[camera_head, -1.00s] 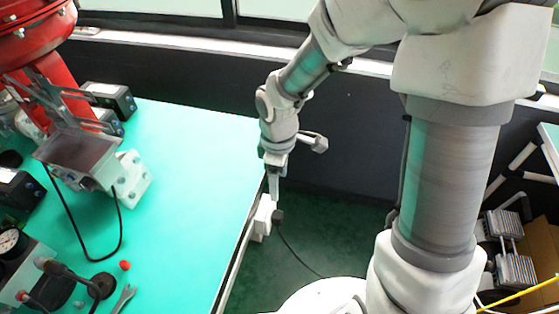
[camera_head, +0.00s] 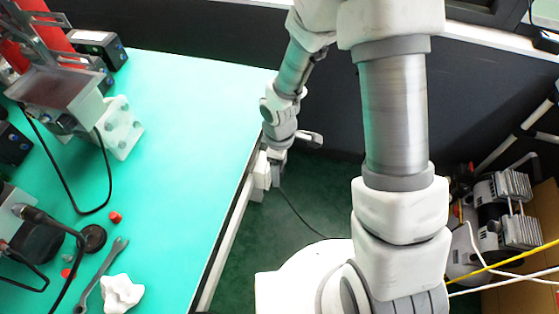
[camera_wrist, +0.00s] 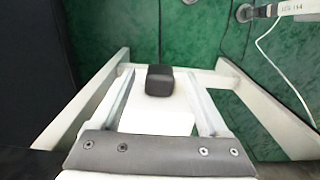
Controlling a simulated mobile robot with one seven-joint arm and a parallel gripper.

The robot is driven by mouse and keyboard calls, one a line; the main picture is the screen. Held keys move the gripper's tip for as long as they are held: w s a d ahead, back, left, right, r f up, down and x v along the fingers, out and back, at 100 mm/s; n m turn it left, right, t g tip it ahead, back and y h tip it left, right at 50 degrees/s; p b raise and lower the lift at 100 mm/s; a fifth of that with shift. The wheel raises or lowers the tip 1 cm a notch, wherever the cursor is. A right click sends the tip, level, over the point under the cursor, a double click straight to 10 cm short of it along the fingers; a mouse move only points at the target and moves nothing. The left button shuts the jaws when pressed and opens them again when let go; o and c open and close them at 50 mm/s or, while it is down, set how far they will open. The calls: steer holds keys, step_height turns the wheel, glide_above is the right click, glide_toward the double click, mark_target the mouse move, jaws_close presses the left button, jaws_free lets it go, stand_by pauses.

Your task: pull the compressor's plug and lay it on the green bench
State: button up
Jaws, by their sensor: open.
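The dark plug (camera_wrist: 160,84) sits on a white socket box (camera_wrist: 157,122) in the wrist view, with a cable running away from it. My gripper (camera_wrist: 161,75) is open, with one finger on each side of the plug and visible gaps between. In the head view my gripper (camera_head: 275,166) is low beside the right edge of the green bench (camera_head: 190,110), at the socket box (camera_head: 260,172). The plug is mostly hidden there; its dark cable (camera_head: 297,212) trails over the floor. The compressor (camera_head: 503,225), with grey finned heads, stands at the right.
The bench's middle and far right are clear. A wrench (camera_head: 98,275), a white lump (camera_head: 121,294), a red cap (camera_head: 115,217) and valve equipment (camera_head: 70,95) occupy its left side. Yellow and white cables (camera_head: 515,265) cross at lower right.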

steer(key=shift+f, duration=0.3)
jaws_close()
stand_by(0.6)
